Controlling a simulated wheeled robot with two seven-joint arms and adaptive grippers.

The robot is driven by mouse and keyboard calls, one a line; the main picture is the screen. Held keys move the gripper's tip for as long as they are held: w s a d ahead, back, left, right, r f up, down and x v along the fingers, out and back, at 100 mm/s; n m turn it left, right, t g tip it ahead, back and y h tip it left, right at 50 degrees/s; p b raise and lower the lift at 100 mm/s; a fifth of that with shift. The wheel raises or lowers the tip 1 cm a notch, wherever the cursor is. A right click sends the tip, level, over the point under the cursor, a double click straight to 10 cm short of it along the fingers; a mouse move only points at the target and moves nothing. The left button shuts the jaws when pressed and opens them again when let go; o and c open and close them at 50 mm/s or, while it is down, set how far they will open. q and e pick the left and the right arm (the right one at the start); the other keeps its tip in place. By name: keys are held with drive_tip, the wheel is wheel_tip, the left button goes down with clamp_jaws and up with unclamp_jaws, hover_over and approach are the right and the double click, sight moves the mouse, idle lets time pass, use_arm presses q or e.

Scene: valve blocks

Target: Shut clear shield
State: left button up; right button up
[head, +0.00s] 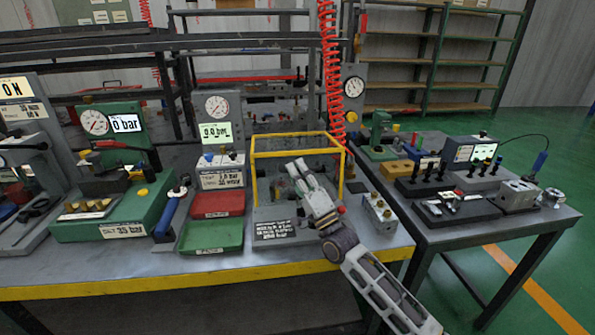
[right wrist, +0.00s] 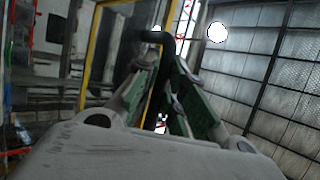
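The clear shield (head: 297,154) is a see-through box with a yellow frame, around a grey fixture at the middle of the table. I cannot tell from this angle how far it is open. Its yellow edge also shows in the right wrist view (right wrist: 88,60). My right gripper (head: 296,167) is at the shield's front, its fingers overlapping the framed area in the head view. In the right wrist view the green-padded fingers (right wrist: 165,65) stand apart, with a dark curved bar, perhaps a handle, between their tips. Contact is unclear. My left gripper is not in view.
A red tray (head: 218,204) and a green tray (head: 212,236) lie left of the shield. A small metal valve block (head: 379,213) stands to its right, close to my right arm. Gauge panels stand behind, and a red coiled hose (head: 331,75) hangs behind the shield.

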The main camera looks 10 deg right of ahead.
drive_tip(key=shift+o, duration=0.7)
drive_tip(key=shift+w+f, duration=0.1)
drive_tip(key=shift+v, duration=6.05)
